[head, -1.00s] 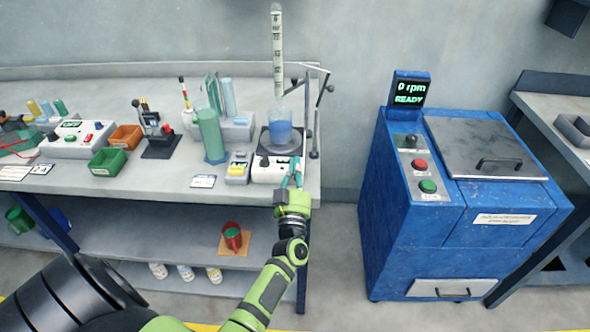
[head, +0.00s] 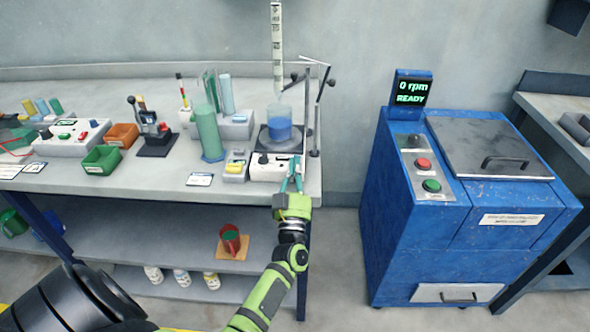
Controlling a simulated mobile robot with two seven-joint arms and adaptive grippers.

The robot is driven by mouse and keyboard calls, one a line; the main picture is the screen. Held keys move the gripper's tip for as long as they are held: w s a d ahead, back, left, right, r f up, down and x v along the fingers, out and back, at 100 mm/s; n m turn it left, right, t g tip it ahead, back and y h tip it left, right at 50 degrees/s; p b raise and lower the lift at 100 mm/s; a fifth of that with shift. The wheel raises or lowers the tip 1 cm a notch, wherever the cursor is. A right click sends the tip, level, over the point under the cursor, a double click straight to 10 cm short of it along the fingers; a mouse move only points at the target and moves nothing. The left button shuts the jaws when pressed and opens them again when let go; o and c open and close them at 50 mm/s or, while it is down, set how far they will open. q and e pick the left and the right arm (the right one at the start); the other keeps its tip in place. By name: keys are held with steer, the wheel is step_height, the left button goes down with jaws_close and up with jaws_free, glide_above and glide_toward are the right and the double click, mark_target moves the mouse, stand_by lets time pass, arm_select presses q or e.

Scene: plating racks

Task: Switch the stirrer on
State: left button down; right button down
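The stirrer (head: 266,168) is a small white box with a dark top plate at the right end of the bench. Its front panel has a dark knob at the left; my gripper covers part of the panel's right side. A beaker of blue liquid (head: 279,128) stands on the plate. My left gripper (head: 291,176) is right at the front of the stirrer, its teal fingers pointing at the panel. Whether the fingertips touch it, and how far apart they are, is too small to tell. My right gripper is out of view.
A stand with rods (head: 317,110) rises right of the beaker. A green cylinder (head: 208,133) and a small white box with yellow (head: 236,170) stand left of the stirrer. A blue machine (head: 411,240) reading "0 rpm READY" stands right, across a floor gap.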

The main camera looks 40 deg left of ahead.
arm_select(q)
steer(key=v, duration=1.2)
